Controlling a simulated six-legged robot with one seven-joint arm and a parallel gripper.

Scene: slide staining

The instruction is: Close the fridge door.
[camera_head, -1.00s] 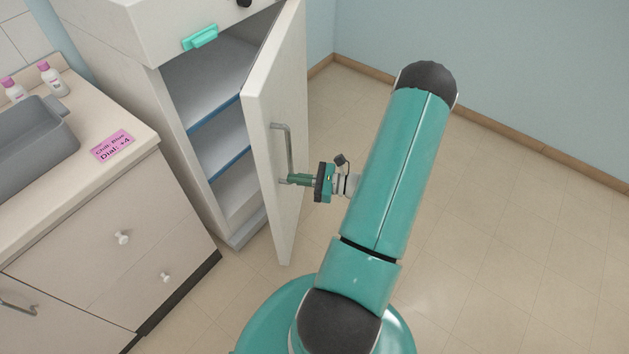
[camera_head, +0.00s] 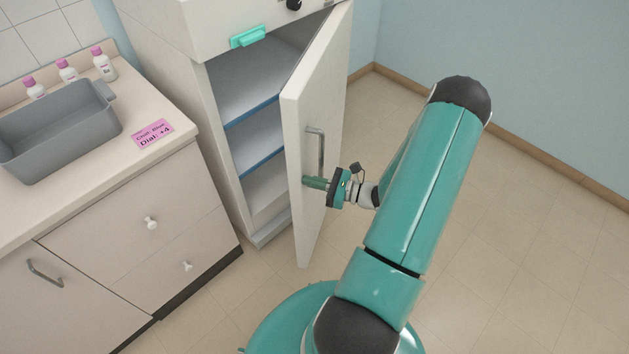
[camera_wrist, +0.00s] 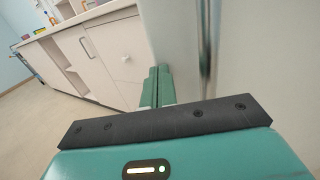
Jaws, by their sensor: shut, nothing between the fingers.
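The white fridge (camera_head: 225,130) stands behind the counter's right end with its door (camera_head: 300,200) swung wide open to the right. The door carries a grey bar handle (camera_head: 320,150) on its outer face. My gripper (camera_head: 306,182) is shut and empty, with its fingertips at the door's outer face near the handle's lower end. I cannot tell whether they touch the door. In the wrist view, the shut green fingers (camera_wrist: 157,85) lie left of the handle (camera_wrist: 205,50), close to the pale door face (camera_wrist: 245,60).
A counter (camera_head: 180,140) with drawers stands at the left, bearing a grey basin (camera_head: 60,135), small pink-capped bottles (camera_head: 103,65) and a pink label (camera_head: 152,133). A turquoise handle (camera_head: 248,37) sits above the fridge opening. Blue-edged shelves (camera_head: 250,150) show inside. Tiled floor (camera_head: 540,220) lies clear at the right.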

